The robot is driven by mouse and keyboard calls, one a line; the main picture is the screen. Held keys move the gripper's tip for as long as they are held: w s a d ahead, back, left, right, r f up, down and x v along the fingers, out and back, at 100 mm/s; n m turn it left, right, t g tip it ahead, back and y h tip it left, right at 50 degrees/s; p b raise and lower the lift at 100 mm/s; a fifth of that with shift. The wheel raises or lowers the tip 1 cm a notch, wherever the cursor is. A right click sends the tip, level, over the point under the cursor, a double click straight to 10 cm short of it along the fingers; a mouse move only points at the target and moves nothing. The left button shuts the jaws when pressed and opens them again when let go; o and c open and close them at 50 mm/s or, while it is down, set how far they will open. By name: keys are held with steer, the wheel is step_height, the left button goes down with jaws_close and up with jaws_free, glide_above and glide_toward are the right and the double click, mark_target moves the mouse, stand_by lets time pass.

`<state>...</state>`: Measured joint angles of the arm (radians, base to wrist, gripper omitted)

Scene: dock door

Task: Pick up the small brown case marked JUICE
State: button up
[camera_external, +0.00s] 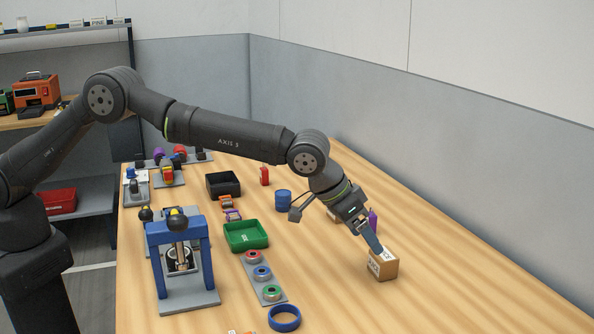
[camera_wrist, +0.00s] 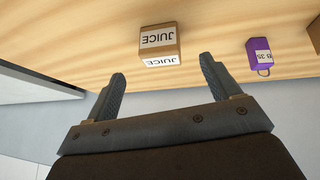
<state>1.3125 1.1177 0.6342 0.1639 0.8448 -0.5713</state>
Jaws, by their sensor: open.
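The small brown case marked JUICE (camera_external: 383,267) sits on the table at the right in the external view. In the wrist view the case (camera_wrist: 160,46) shows two white JUICE labels and lies just beyond the fingertips, roughly between their lines. My gripper (camera_external: 376,248) is at the case in the external view, its fingers overlapping the case's top in the picture. In the wrist view my gripper (camera_wrist: 162,76) has its two fingers spread wide with nothing between them. I cannot tell whether a finger touches the case.
A purple padlock-like tag (camera_wrist: 260,55) stands right of the case in the wrist view. A blue ring (camera_external: 285,318), a grey strip with coloured rings (camera_external: 264,278), a green tray (camera_external: 246,236) and a blue cylinder (camera_external: 283,200) stand to the left. The table right of the case is clear.

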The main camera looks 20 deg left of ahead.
mark_target(383, 263)
steer(key=shift+w+d+r+x, duration=0.1)
steer(key=shift+x, duration=1.05)
steer(key=shift+w+d+r+x, duration=0.1)
steer(key=shift+x, duration=1.05)
steer(key=shift+w+d+r+x, duration=0.1)
steer(key=shift+x, duration=1.05)
steer(key=c, duration=1.1)
